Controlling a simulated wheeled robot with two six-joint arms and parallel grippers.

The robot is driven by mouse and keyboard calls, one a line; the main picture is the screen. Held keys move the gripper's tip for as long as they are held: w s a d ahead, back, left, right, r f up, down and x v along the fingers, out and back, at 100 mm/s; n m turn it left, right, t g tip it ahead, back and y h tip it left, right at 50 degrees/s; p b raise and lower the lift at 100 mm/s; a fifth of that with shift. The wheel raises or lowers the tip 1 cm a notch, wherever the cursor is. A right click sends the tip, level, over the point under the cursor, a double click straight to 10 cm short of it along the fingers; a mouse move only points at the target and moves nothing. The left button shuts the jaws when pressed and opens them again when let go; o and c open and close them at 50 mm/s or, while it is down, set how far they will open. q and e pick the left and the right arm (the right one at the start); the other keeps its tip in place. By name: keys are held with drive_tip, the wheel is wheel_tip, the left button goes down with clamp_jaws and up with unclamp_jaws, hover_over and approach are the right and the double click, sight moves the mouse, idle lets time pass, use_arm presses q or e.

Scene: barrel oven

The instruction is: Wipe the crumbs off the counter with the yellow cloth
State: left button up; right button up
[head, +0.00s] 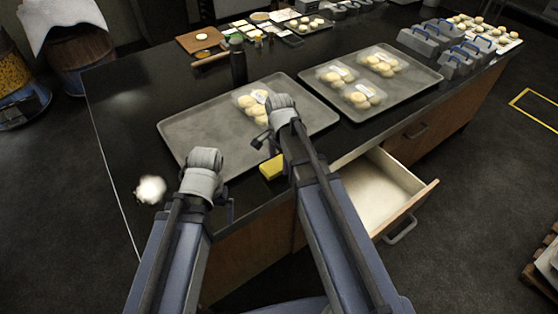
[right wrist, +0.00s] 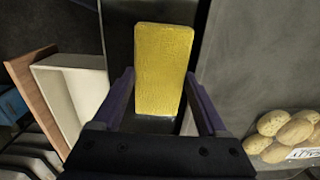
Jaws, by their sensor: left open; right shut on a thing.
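The yellow cloth (head: 271,167) is a small block-like piece at the front edge of the dark counter (head: 130,110), beside the near tray. My right gripper (right wrist: 159,76) is shut on the cloth (right wrist: 163,60), which shows between its fingers in the right wrist view. In the head view my right wrist partly hides the grip. My left gripper (head: 228,205) is open and empty over the counter's near left part. A fuzzy white patch (head: 151,189) lies at the left edge of the counter. I cannot make out separate crumbs.
A grey tray (head: 195,130) holds a bag of buns (head: 250,105); a second tray (head: 415,75) holds several more bags. A drawer (head: 385,190) stands open at the front. A dark bottle (head: 238,62) stands behind the near tray. The counter's left strip is mostly clear.

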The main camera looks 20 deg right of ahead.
sight(286, 179)
use_arm(q)
drive_tip(key=shift+f+b, duration=1)
use_arm(e)
drive_tip(key=shift+f, duration=1)
